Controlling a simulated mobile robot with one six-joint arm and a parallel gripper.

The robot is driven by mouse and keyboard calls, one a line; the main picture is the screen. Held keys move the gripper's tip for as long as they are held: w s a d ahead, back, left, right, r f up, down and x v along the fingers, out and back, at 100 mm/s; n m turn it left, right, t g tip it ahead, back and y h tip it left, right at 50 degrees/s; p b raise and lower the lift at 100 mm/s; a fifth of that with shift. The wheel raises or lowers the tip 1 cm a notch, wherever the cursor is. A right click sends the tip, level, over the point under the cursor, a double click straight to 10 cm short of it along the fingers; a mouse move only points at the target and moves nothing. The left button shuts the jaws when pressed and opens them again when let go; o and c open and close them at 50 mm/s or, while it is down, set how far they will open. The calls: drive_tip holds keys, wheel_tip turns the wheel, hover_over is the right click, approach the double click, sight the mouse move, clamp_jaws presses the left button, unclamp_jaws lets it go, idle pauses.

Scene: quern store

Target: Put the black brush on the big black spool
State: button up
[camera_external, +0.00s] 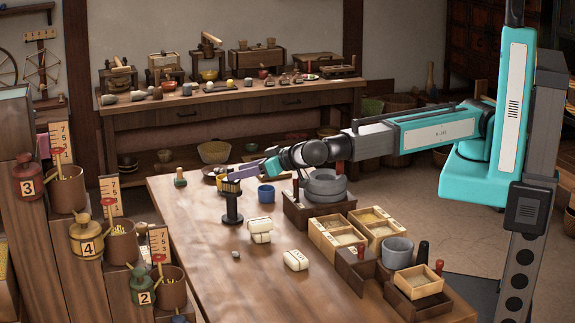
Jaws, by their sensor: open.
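The big black spool (232,207) stands upright on the wooden table, left of the middle. A small dark piece with pale flecks (231,187) is at its top. It may be the black brush, but I cannot tell it apart from the spool's upper rim. My gripper (236,174), with lilac fingers, reaches in from the right, just above and behind the spool top. It is open. I cannot make out anything held between the fingers, or whether they touch the dark piece.
A blue cup (266,194) is right of the spool. Pale tied bundles (261,229) lie in front. A grey quern (324,186) and wooden boxes (336,236) fill the right side. The front left tabletop is mostly clear.

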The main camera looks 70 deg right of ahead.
drive_tip(key=shift+v, duration=1.6)
